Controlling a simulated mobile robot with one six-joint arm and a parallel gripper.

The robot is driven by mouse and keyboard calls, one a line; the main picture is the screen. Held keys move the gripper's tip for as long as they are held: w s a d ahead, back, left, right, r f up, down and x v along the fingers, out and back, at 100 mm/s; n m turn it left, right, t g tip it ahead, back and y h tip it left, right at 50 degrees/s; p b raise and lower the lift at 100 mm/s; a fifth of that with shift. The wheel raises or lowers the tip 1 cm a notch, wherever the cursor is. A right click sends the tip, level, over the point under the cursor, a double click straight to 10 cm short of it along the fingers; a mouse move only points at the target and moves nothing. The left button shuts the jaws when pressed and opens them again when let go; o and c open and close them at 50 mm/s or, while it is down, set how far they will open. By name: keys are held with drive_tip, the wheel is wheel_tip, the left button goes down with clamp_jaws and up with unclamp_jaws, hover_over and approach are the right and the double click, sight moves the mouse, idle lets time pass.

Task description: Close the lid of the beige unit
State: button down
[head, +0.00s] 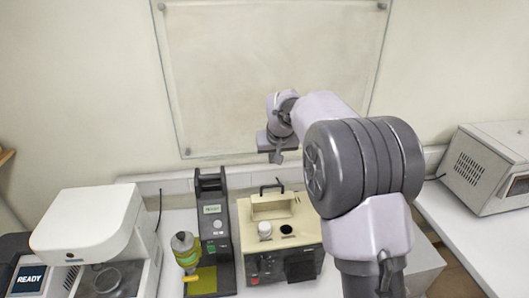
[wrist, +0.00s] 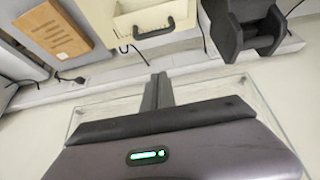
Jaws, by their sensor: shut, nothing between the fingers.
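The beige unit (head: 250,248) stands on the bench in the middle of the head view. Its lid (head: 270,207) appears raised at the back, with a black handle (head: 270,188) at its top edge. A white round piece and a dark round hole show on the unit's top. My gripper (head: 277,157) is above and behind the unit, near the wall, apart from the handle. The wrist view shows its fingers (wrist: 157,92) shut and empty. The unit (wrist: 142,22) and its handle (wrist: 154,29) show at the top of that view.
A dark grey device (head: 211,215) stands close on the unit's left, with a yellow-green bottle (head: 185,250) beside it. A white machine (head: 88,225) is further left. A glass panel (head: 265,75) is on the wall behind my gripper. A box-shaped oven (head: 487,170) is far right.

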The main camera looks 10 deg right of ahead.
drive_tip(key=p, duration=0.1)
hover_over(273, 193)
drive_tip(key=w, duration=0.5)
wheel_tip(273, 193, down, 8)
drive_tip(key=s, duration=0.5)
drive_tip(key=shift+f, duration=0.1)
drive_tip(key=shift+w+f, duration=0.15)
drive_tip(key=shift+w, duration=0.05)
